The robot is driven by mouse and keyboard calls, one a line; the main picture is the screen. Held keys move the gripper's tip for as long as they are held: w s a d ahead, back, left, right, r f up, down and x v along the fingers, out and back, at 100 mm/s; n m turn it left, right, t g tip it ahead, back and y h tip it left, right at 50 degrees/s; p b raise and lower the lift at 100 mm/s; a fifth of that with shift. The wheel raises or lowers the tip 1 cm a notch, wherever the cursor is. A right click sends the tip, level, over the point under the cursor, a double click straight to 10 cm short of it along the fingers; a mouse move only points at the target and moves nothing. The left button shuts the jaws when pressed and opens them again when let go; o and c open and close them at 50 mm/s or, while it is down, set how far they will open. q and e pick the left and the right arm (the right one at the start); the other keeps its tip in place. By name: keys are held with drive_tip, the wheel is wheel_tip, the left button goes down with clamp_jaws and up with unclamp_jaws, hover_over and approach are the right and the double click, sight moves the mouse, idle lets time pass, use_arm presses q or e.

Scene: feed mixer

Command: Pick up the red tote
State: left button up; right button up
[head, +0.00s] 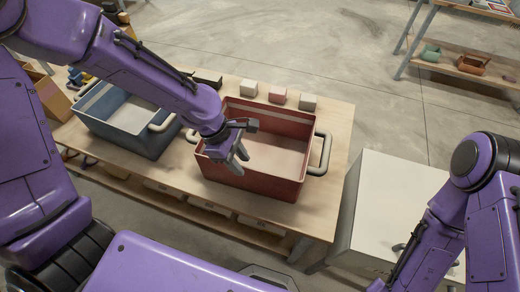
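The red tote (250,180) stands upright on a wooden table (335,150). It is open at the top and looks empty, with a pale floor inside. A light handle (322,154) sticks out at its right end, and the left-end handle is partly hidden by my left arm. My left gripper (241,160) is over the left part of the tote's opening, pointing down, with its two fingers apart and nothing visible between them. I cannot tell how far above the tote floor it is. My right arm comes in at the right edge, and its gripper is not clearly seen.
A blue-grey tote (125,125) stands left of the red one. Small white and pink blocks (278,95) sit along the table's back edge. A white cabinet (395,205) stands to the right. A shelf (465,60) with pots is at the far right. Open concrete floor lies behind.

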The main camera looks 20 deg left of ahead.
sight(244, 167)
use_arm(q)
drive_tip(key=x, duration=0.5)
drive_tip(key=shift+w+d+f+p, duration=0.1)
drive_tip(key=shift+w+f+p, duration=0.05)
drive_tip(key=shift+f+p, duration=0.15)
clamp_jaws()
idle(1.0)
